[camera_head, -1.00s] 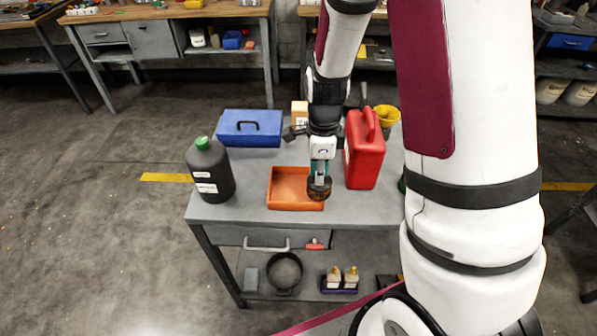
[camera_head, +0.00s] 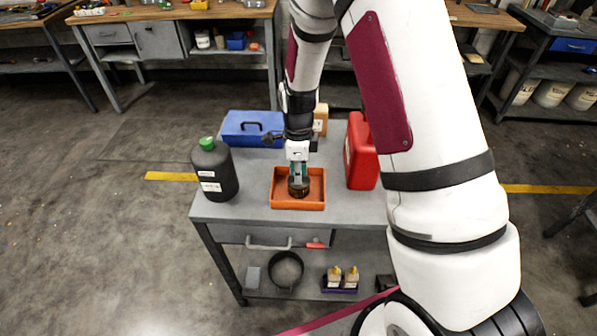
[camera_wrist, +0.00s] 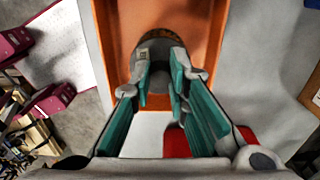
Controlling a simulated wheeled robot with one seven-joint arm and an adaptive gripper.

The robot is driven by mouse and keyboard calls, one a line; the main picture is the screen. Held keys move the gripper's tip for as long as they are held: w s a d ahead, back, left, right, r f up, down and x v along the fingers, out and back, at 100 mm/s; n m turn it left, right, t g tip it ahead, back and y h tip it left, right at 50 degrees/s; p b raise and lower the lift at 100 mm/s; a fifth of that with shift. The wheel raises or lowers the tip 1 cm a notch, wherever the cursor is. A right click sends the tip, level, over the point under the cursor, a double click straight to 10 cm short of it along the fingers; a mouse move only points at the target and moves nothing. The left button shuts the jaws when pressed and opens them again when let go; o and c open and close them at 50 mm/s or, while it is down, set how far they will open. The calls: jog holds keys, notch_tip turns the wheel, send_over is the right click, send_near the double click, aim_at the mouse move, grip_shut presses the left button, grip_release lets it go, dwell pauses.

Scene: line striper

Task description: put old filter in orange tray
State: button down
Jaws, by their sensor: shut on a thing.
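The orange tray (camera_head: 312,201) lies on the grey cart top, and its walls also show in the wrist view (camera_wrist: 106,40). My gripper (camera_head: 299,180) points down over the middle of the tray. It is shut on the old filter (camera_head: 299,190), a small dark, brownish cylinder. In the wrist view the filter (camera_wrist: 158,45) sits at the ends of my gripper's teal fingers (camera_wrist: 160,85), with the tray's orange floor around it. I cannot tell whether the filter touches the tray floor.
A dark bottle with a green cap (camera_head: 215,172) stands left of the tray. A blue toolbox (camera_head: 252,128) is behind it. A red jerrycan (camera_head: 361,160) stands close on the right. The cart top (camera_head: 245,209) is bare in front of the tray.

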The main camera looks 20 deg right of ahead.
jog(key=shift+f, duration=0.15)
jog(key=c, duration=1.6)
grip_release()
jog(key=shift+o, duration=0.2)
jog(key=s+r+n+t+b, duration=0.1)
jog(key=s+r+n, duration=0.1)
jog(key=r, duration=0.8)
jog(key=s+r+n+b, duration=0.1)
jog(key=r+n, duration=0.2)
jog(key=r, duration=0.7)
jog(key=s+r+n+t, duration=0.2)
jog(key=s+r+n, duration=0.4)
jog(key=s+n, duration=0.2)
jog(key=s+r+n+t, duration=0.2)
jog(key=s+r+n, duration=0.4)
jog(key=s+n, duration=0.3)
jog(key=shift+s+n+t, duration=0.3)
jog(key=shift+s, duration=0.9)
